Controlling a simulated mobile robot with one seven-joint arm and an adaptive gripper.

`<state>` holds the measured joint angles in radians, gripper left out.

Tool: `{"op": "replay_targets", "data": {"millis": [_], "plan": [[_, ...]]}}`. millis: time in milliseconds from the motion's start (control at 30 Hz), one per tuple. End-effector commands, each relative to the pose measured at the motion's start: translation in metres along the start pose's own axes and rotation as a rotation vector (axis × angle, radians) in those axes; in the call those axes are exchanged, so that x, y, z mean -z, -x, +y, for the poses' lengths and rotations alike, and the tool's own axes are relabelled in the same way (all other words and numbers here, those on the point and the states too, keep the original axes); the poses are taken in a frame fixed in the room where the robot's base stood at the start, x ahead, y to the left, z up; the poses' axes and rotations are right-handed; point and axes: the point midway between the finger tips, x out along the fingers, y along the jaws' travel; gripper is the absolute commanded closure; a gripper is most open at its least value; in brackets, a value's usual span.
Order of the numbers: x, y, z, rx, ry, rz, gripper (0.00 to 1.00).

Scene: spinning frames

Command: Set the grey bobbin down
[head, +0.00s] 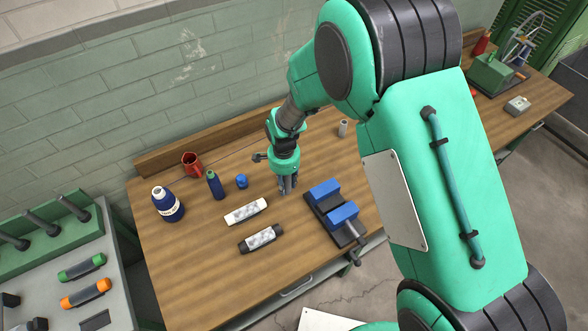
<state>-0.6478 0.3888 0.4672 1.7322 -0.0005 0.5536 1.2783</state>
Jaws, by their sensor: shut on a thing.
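My gripper (288,186) points down over the wooden workbench (200,265), behind and left of the blue-jawed vice. It is shut on a slim grey thing, which I take to be the grey bobbin. The fingers hide most of it, and I cannot tell whether it touches the bench top. A white bobbin (246,211) and a black bobbin with a pale middle (261,238) lie on the bench to the left of my gripper.
The vice (335,211) stands close to the right. A blue bottle (167,204), a red mug (192,164), a small dark bottle (215,185) and a blue cap-like piece (241,181) stand left. Green (82,267) and orange (86,293) bobbins lie on a grey table. The bench's front left is clear.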

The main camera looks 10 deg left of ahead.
Motion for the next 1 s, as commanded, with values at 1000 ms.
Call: {"op": "replay_targets", "data": {"millis": [1000], "plan": [[0.143,0.002,0.015,-0.004,-0.158,0.005,0.95]]}}
